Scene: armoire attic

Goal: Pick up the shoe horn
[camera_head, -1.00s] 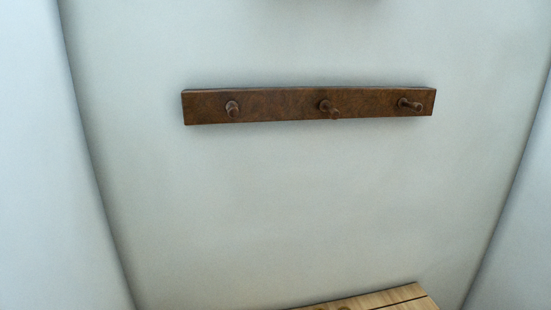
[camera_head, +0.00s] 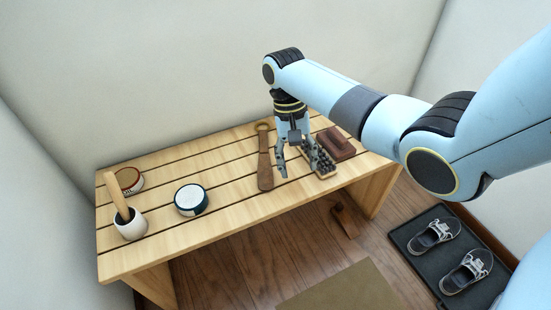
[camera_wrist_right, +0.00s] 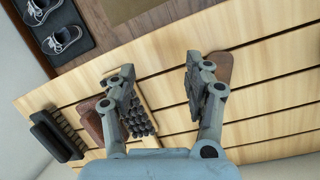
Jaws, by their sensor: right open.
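The shoe horn (camera_head: 265,172) is a long brown wooden piece with a light ring-like top end, lying flat on the slatted bench. My right gripper (camera_head: 295,162) is open and empty just right of it, between it and a bristled brush (camera_head: 325,165). In the right wrist view my right gripper (camera_wrist_right: 158,80) shows both fingers spread over the slats. A brown end that looks like the shoe horn (camera_wrist_right: 224,68) lies behind the right-hand finger, partly hidden. The bristled brush (camera_wrist_right: 140,122) is beside the other finger. My left gripper is out of view.
The bench (camera_head: 230,215) also holds a dark red-brown block (camera_head: 338,143), a round tin (camera_head: 191,199), another tin (camera_head: 130,180) and a white cup (camera_head: 130,226) with a wooden handle. Shoes (camera_head: 465,270) lie on a dark tray on the floor. Walls stand close behind.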

